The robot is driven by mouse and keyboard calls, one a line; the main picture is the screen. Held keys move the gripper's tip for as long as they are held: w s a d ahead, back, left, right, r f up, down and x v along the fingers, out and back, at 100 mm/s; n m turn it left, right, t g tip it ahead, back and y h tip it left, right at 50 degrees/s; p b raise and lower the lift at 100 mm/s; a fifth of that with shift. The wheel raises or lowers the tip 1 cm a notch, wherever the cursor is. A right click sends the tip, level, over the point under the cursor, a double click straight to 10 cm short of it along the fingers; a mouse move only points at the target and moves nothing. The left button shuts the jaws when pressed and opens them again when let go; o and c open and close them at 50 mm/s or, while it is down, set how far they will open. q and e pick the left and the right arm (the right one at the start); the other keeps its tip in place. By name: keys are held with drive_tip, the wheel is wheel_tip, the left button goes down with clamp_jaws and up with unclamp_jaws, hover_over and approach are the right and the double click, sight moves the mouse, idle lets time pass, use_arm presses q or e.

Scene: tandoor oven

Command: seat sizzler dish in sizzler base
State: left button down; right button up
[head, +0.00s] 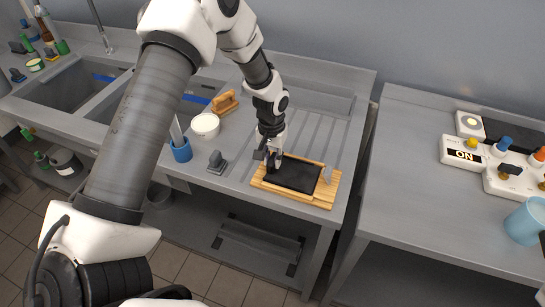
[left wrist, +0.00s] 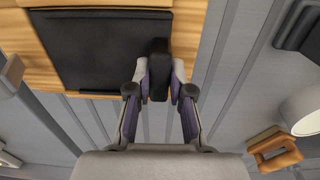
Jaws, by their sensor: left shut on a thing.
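The sizzler dish (head: 293,177) is a black rectangular plate. It lies over the wooden sizzler base (head: 322,196), with pale wood showing around its edges; I cannot tell whether it rests fully in the recess or sits slightly above it. My left gripper (head: 270,155) is at the dish's left back end. In the left wrist view the gripper (left wrist: 159,78) is shut on the dish's dark handle, beside the dish (left wrist: 100,45) and above the base (left wrist: 208,35). My right gripper is not in view.
The base stands on the ribbed steel drainboard (head: 330,130). A grey block-like item (head: 217,163), a blue cup (head: 181,151), a white bowl (head: 205,125) and a wooden-handled brush (head: 225,103) stand to the left. A gap separates the right counter (head: 420,200).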

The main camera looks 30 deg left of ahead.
use_arm(q)
drive_tip(key=c, duration=1)
unclamp_jaws()
drive_tip(key=shift+o, duration=0.2)
drive_tip(key=shift+f, duration=0.1)
wheel_tip(320, 180, up, 8)
drive_tip(key=p, duration=0.7)
drive_tip(key=shift+s, duration=0.1)
